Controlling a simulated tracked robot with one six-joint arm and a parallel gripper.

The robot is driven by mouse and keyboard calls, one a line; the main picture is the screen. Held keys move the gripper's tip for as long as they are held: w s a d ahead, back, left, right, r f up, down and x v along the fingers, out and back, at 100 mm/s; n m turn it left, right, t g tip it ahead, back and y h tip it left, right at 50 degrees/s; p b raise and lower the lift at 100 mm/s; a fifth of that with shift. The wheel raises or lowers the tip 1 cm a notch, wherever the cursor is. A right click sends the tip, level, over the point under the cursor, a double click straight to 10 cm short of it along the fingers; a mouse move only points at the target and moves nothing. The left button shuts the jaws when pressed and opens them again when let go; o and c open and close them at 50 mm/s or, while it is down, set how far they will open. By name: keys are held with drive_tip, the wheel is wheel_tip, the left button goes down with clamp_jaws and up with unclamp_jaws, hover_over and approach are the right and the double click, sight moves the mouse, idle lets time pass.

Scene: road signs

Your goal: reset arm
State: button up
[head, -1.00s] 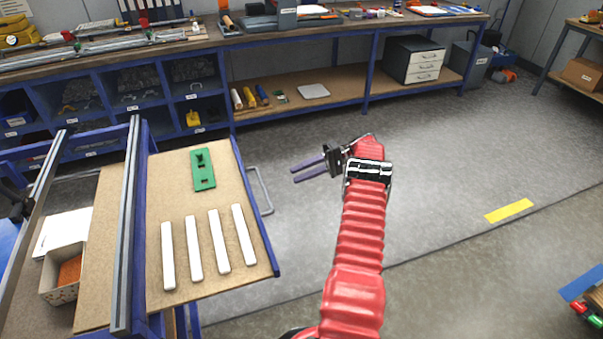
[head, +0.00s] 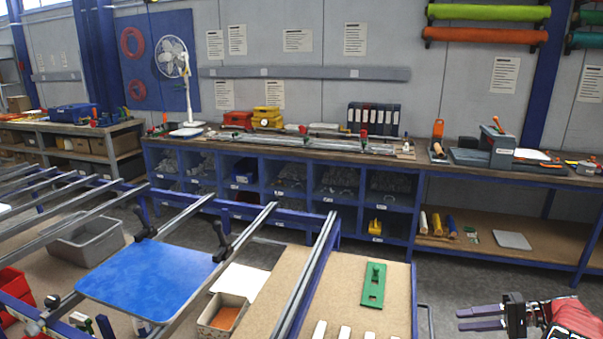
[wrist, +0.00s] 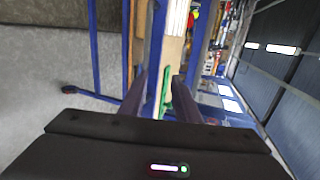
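My gripper (head: 482,318) is at the lower right of the head view, at the end of my red arm. Its two dark fingers point left, with a gap between them and nothing held. In the wrist view the fingers of my gripper (wrist: 160,100) also stand apart. The green plate (head: 373,288) with a raised knob lies on the tan board (head: 340,284), left of my gripper and apart from it. Several white bars (head: 344,333) lie on the board, cut off by the bottom edge. Most of my arm is out of view.
A blue sign panel (head: 150,280) rests on rails at the lower left. A box with orange contents (head: 222,316) stands beside the board. A long workbench (head: 290,147) with blue cubbies runs along the back. Grey floor lies between board and bench.

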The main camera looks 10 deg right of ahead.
drive_tip(key=w+a+r+g+h, duration=0.3)
drive_tip(key=a+r, duration=0.8)
drive_tip(key=a, duration=0.1)
drive_tip(key=s+a+r+n+g+h, duration=0.1)
drive_tip(key=s+a+r+h, duration=0.1)
drive_tip(key=a+r, duration=0.35)
drive_tip(key=s+a+r+h, duration=0.2)
drive_tip(key=a+r, duration=0.1)
drive_tip(key=a, duration=0.5)
drive_tip(key=s+a+r+n+h, duration=0.2)
drive_tip(key=s+a+r+h, duration=0.15)
drive_tip(key=s+a, duration=0.65)
drive_tip(key=s+a+f+n+t+h, duration=0.1)
drive_tip(key=s+a+t, duration=0.1)
drive_tip(key=s, duration=0.5)
drive_tip(key=s+a+n+t+h, duration=0.1)
drive_tip(key=s+a+t+h, duration=0.1)
drive_tip(key=s, duration=0.4)
drive_tip(key=shift+s+a+f, duration=0.4)
drive_tip(key=shift+a, duration=0.05)
